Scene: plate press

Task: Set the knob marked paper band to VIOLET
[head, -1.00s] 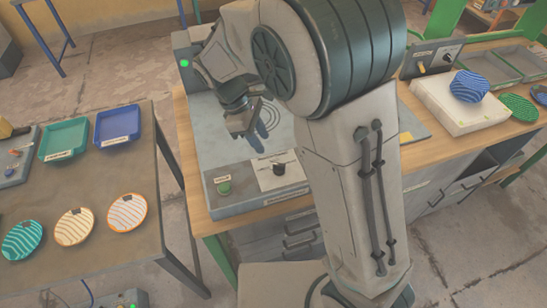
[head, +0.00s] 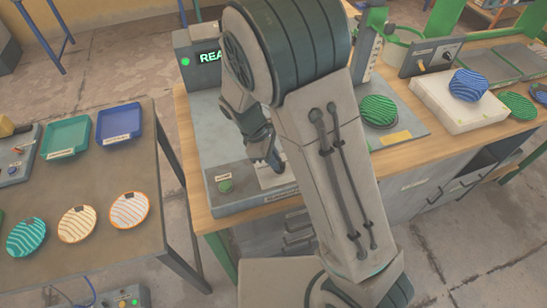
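A light dial panel (head: 266,177) lies on the sloped front of the grey press (head: 236,201). Its dark knob is hidden behind my gripper. My gripper (head: 275,165) points down at this panel, right over the place of the knob. I cannot tell whether it touches the knob, nor whether its fingers are open or shut. The dial's words are too small to read, and the knob's setting is hidden. A second panel (head: 432,58) with a yellow and a black knob stands further back at the right; its label is unreadable too.
A green button (head: 225,186) sits left of the dial. A green striped plate (head: 379,110) lies right of my arm. A blue striped plate (head: 469,85) rests on a white block (head: 430,100).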

